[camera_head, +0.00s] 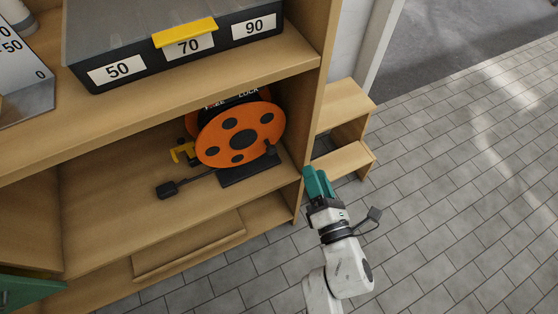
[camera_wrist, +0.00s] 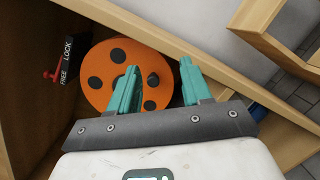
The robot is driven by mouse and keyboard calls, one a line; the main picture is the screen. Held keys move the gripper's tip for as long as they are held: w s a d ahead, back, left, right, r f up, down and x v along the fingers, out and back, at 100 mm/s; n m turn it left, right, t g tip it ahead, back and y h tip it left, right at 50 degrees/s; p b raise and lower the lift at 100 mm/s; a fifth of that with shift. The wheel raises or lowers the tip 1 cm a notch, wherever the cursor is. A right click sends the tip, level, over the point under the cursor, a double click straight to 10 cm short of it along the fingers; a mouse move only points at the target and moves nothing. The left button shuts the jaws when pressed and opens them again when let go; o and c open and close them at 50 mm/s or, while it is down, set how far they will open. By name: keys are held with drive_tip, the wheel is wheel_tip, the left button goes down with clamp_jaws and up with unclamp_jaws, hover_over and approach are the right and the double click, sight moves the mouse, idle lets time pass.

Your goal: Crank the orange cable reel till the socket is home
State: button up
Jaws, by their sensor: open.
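The orange cable reel (camera_head: 213,148) stands on a dark base on the bench's middle shelf, its round face with several dark holes turned outward. It also shows in the wrist view (camera_wrist: 100,94), beyond my fingers. A small dark knob (camera_head: 270,147) sits near the right rim. A black socket (camera_head: 167,189) lies on the shelf left of the reel, on a dark cable leading back to it. My gripper (camera_head: 316,182), with teal fingers, is open and empty, right of the reel near the shelf's right upright; the wrist view shows its parted fingers (camera_wrist: 160,68).
A FREE/LOCK plate (camera_wrist: 67,62) with a red lever (camera_wrist: 50,75) is beside the reel. A yellow bracket (camera_head: 182,152) is at its left. A grey box (camera_head: 135,72) labelled 50, 70, 90 stands above. Wooden steps (camera_head: 343,160) stand right; tiled floor is open beyond.

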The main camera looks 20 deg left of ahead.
drive_tip(key=w+d+f+m+t+h+b, duration=0.15)
drive_tip(key=d+m, duration=0.25)
drive_tip(key=m, duration=0.7)
drive_tip(key=s+a+m+g+y+b, duration=0.4)
drive_tip(key=a+m, duration=0.4)
drive_tip(key=m, duration=0.5)
drive_tip(key=p+x, duration=0.3)
drive_tip(key=x, duration=0.6)
drive_tip(key=shift+a+f, duration=0.3)
drive_tip(key=shift+a, duration=0.25)
drive_tip(key=shift+h, duration=0.25)
drive_tip(key=shift+c, duration=0.3)
clamp_jaws()
